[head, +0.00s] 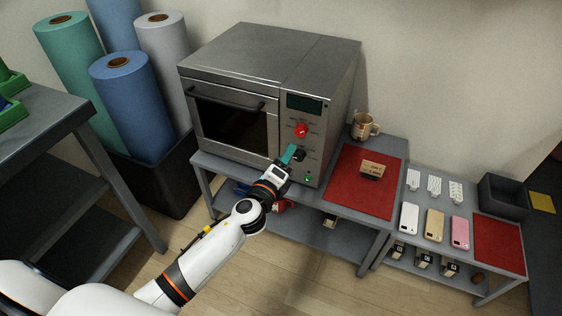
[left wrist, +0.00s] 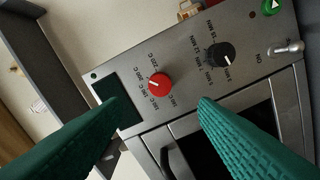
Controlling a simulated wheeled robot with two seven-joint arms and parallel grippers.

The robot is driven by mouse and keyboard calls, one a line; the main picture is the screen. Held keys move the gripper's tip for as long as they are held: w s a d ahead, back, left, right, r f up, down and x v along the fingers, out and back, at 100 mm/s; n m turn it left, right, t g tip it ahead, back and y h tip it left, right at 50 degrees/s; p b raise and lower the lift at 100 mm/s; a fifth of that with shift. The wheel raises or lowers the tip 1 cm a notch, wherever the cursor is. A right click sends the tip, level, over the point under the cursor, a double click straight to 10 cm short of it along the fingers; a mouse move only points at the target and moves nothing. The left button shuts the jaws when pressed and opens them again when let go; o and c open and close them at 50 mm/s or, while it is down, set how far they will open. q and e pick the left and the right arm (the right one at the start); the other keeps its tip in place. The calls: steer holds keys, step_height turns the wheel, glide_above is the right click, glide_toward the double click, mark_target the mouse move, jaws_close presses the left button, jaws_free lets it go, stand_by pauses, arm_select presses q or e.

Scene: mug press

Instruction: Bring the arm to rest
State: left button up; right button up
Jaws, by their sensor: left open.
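My left arm reaches in from the left in the head view, with the left gripper (head: 292,155) in front of the oven's control panel. In the left wrist view its two green fingers (left wrist: 160,105) are spread apart with nothing between them. The grey oven (head: 270,85) stands on a grey table, its door shut. A red knob (head: 301,131) and a black knob (head: 299,154) sit on its panel, and both show clear of the fingers in the left wrist view, the red one (left wrist: 159,85) and the black one (left wrist: 222,55). My right gripper is not in view.
A mug (head: 364,126) stands behind a red mat (head: 362,183) that bears a small box (head: 372,169). A lower table at right holds phone cases (head: 435,224), a dark bin (head: 502,194) and another red mat (head: 498,243). Rolls (head: 128,105) stand in a black bin at left.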

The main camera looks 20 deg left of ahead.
arm_select(q)
steer(key=shift+s, duration=1)
steer(key=s+a+f+n+g+y, duration=0.15)
steer(key=s+f+n+g, duration=0.45)
steer(key=f, duration=0.7)
steer(key=s+a+f+n+g+y, duration=0.1)
steer(key=s+a+f+n+g, duration=0.15)
steer(key=s+f+n, duration=0.8)
steer(key=s+d+f+n+g+h, duration=0.3)
steer(key=s+f+g, duration=0.4)
steer(key=s+f, duration=0.9)
steer(key=s+a+r+n+p, duration=0.1)
steer(key=s+r+p, duration=0.1)
steer(key=s+p, duration=0.5)
steer(key=s+a+r+g+y+p, duration=0.1)
steer(key=s+r+p, duration=0.1)
steer(key=s+p, duration=0.5)
steer(key=shift+s+n+p, duration=0.35)
steer(key=shift+s+p, duration=0.05)
steer(key=shift+s, duration=0.65)
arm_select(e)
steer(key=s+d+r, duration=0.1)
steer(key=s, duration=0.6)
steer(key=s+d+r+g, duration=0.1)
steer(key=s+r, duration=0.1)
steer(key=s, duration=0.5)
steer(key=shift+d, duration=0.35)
